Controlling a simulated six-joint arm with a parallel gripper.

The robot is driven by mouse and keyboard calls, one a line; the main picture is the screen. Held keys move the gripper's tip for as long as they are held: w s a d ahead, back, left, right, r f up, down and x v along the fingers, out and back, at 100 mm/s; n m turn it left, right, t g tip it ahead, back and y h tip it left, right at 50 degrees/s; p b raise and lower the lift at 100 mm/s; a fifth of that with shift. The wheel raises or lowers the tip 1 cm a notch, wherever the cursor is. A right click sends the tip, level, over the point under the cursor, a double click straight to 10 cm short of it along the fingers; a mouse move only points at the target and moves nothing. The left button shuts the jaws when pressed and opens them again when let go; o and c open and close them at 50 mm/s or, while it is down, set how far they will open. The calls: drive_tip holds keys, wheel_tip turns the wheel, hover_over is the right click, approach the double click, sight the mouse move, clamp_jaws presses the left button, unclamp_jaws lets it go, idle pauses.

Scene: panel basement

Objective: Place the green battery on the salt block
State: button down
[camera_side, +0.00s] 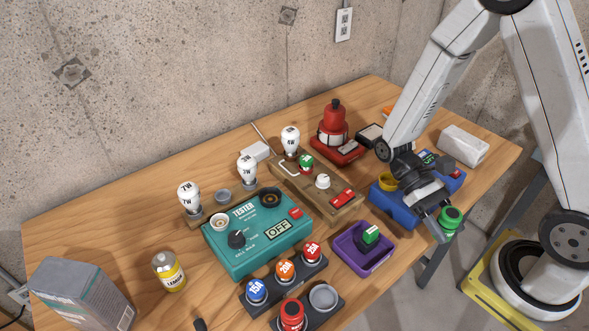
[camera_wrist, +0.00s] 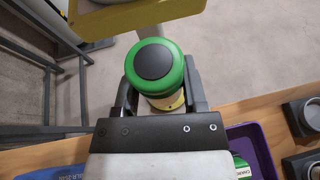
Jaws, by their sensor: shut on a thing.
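The green battery (camera_side: 450,214) is a short cylinder with a green upper part and a dark disc on top. My gripper (camera_side: 440,224) is shut on it and holds it off the table's right front edge. In the wrist view the battery (camera_wrist: 162,72) stands between the two fingers of my gripper (camera_wrist: 160,98), with a yellowish lower part showing. A plain white block (camera_side: 463,146), which looks like the salt block, lies on the table at the back right, apart from my gripper. It is not in the wrist view.
A blue box (camera_side: 393,207) lies under my wrist, partly hidden. A purple tray (camera_side: 345,254) holds a green and dark piece. A teal tester (camera_side: 258,250), a wooden holder (camera_side: 335,212) and a red stand (camera_side: 338,152) crowd the middle. Bare table lies right of the white block.

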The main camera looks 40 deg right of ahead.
drive_tip(key=w+d+r+n+t+h, duration=0.1)
drive_tip(key=d+n+h, duration=0.4)
drive_tip(key=d, duration=0.5)
drive_tip(key=w+d+r+n+t+h, duration=0.2)
drive_tip(key=d+r+n+t+h, duration=0.2)
drive_tip(key=d, duration=0.6)
drive_tip(key=w+d+r+n+t+h, duration=0.1)
drive_tip(key=d+r+n+t+h, duration=0.2)
drive_tip(key=d, duration=0.7)
drive_tip(key=shift+w+r+n+h, duration=0.3)
drive_tip(key=shift+r+n+h, duration=0.45)
drive_tip(key=shift+n+h, duration=0.8)
drive_tip(key=shift+d, duration=0.1)
hover_over(466, 138)
drive_tip(key=shift+y, duration=0.25)
drive_tip(key=f, duration=0.8)
drive_tip(key=shift+s+a+f, duration=0.25)
drive_tip(key=shift+s+a, duration=0.05)
drive_tip(key=shift+s, duration=0.1)
drive_tip(key=shift+w+d+f, duration=0.3)
drive_tip(key=shift+w+f, duration=0.05)
drive_tip(key=shift+f, duration=0.1)
